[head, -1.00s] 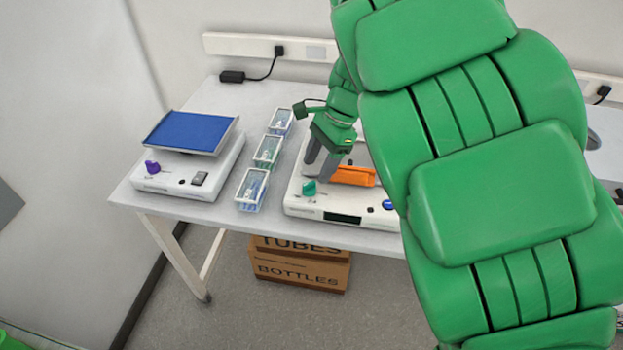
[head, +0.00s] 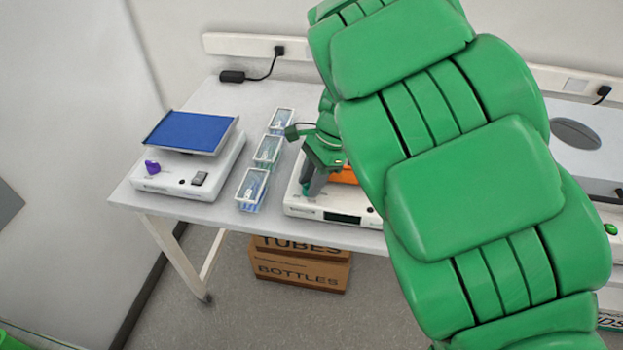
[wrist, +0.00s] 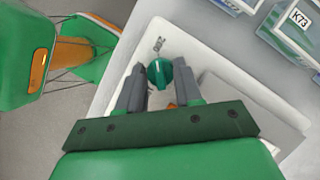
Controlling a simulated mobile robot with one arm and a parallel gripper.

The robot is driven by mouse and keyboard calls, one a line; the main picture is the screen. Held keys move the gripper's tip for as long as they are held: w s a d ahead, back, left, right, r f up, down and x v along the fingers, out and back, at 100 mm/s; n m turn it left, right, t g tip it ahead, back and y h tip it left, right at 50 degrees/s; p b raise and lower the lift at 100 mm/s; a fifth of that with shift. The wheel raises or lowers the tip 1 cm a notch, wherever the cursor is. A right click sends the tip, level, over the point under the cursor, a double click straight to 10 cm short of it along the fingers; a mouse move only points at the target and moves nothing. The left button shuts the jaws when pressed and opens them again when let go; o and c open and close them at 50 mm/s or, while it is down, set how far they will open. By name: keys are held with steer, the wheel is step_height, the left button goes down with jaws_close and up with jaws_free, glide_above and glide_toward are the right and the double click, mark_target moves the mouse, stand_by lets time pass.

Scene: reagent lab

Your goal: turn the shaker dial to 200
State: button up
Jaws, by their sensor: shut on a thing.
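A white machine (head: 298,207) with a dark display and an orange part (head: 343,175) on top stands on the bench. In the wrist view, its green dial (wrist: 160,73) with a ridge grip sits on the white panel (wrist: 205,52). My gripper (head: 309,190) is down at the machine's front left corner. In the wrist view, my gripper (wrist: 159,78) has a grey finger on each side of the green dial and is shut on it. Small printing lies just beyond the dial, too small to read surely. In the head view, my fingers mostly hide the dial.
A second white machine (head: 170,182) with a blue platform (head: 192,131) and a purple dial (head: 152,167) stands at the left. Several clear boxes (head: 252,188) stand in a row between the machines. Cardboard boxes (head: 300,272) are under the bench.

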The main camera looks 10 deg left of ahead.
steer(key=shift+n+g, duration=0.3)
steer(key=shift+n, duration=0.3)
steer(key=shift+c, duration=0.4)
steer(key=o, duration=1)
steer(key=shift+r, duration=0.1)
steer(key=shift+v, duration=3.8)
steer(key=shift+a, duration=0.1)
